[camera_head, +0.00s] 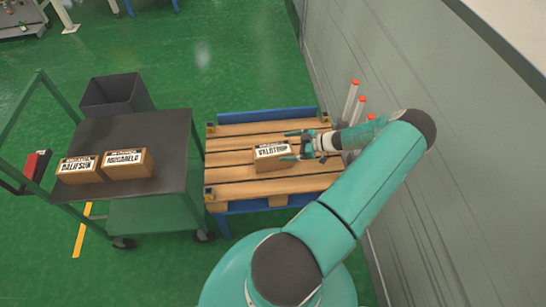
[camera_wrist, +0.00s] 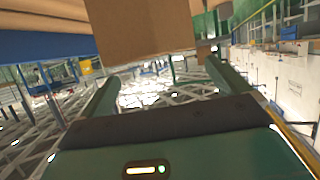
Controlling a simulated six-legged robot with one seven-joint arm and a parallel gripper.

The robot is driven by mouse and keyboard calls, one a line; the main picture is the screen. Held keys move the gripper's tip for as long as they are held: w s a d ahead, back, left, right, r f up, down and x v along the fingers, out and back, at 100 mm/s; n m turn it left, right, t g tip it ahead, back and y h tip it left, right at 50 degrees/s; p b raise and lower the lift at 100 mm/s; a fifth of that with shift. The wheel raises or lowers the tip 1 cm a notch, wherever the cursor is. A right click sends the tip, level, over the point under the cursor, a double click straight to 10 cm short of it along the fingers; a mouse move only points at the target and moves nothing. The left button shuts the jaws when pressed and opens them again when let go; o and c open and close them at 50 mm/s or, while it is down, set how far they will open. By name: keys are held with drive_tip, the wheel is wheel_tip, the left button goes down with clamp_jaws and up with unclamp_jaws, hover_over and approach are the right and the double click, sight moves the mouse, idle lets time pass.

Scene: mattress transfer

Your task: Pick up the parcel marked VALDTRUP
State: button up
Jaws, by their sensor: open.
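The parcel marked VALDTRUP (camera_head: 272,157) is a brown box with a white label, lying on the wooden slats of a pallet-like stand (camera_head: 230,189) with a blue frame. My gripper (camera_head: 289,146) reaches in from the right with its fingers apart, at the right side of the parcel. In the wrist view, the parcel's brown face (camera_wrist: 140,28) is large at the top, ahead of and between the two green fingers (camera_wrist: 158,90). Whether the fingers touch the parcel cannot be told.
A grey wall (camera_head: 430,75) and orange-topped posts (camera_head: 351,98) stand close on the right. Green floor (camera_head: 200,50) is free behind.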

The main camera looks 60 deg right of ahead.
sight(276, 149)
drive_tip(key=x, duration=0.5)
drive_tip(key=shift+s+f, duration=0.15)
drive_tip(key=shift+s, duration=0.1)
drive_tip(key=c, duration=1.8)
